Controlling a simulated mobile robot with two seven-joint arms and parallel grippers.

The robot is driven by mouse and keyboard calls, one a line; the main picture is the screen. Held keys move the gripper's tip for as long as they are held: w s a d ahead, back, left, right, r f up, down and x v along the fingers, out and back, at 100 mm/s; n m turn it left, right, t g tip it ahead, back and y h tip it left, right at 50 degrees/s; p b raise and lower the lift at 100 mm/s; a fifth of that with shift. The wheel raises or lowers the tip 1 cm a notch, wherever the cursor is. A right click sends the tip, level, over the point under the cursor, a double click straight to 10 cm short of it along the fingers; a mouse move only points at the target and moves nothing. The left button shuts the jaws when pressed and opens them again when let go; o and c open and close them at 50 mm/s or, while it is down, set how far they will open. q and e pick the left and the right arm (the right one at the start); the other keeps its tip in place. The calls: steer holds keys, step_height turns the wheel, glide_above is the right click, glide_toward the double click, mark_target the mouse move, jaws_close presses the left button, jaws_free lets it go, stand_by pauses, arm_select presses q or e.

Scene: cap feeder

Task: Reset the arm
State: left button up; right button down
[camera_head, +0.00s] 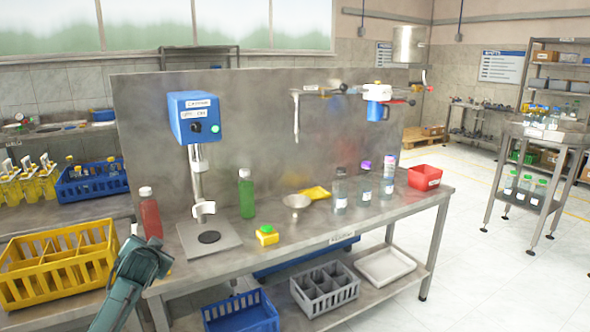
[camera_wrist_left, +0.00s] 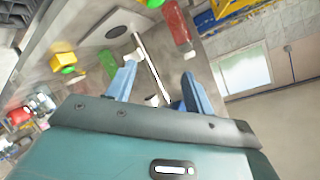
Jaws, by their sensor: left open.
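My left arm (camera_head: 138,268) comes in at the lower left of the head view, by the left end of the steel bench (camera_head: 330,229). In the left wrist view my left gripper (camera_wrist_left: 158,84) is open, with two blue fingers spread apart and nothing between them. A red bottle (camera_head: 149,213) with a white cap stands on the bench just beyond the arm. It also shows past the fingertips in the left wrist view (camera_wrist_left: 177,24). My right gripper is in neither view.
Several clear bottles (camera_head: 340,191) and a red bin (camera_head: 425,178) stand farther right. A yellow crate (camera_head: 60,267) lies left of my arm.

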arm_select(q)
steer(key=w+d+r+t+h, duration=0.3)
steer(key=d+r+t+h, duration=0.1)
steer(key=d+r+t, duration=0.15)
steer(key=s+d+f+g+h, duration=0.25)
steer(key=s+d+f, duration=0.55)
steer(key=s+f, duration=0.45)
steer(key=s+d+f+g+h, duration=0.1)
steer(key=s+d+f+g, duration=0.2)
steer(key=s+d+f, duration=0.8)
steer(key=s, duration=0.7)
steer(key=s+d+f+g+h, duration=0.1)
steer(key=s+d+f, duration=0.1)
steer(key=s, duration=0.7)
steer(key=shift+g, duration=0.3)
steer(key=shift+d+f+h, duration=0.1)
steer(key=shift+h, duration=0.15)
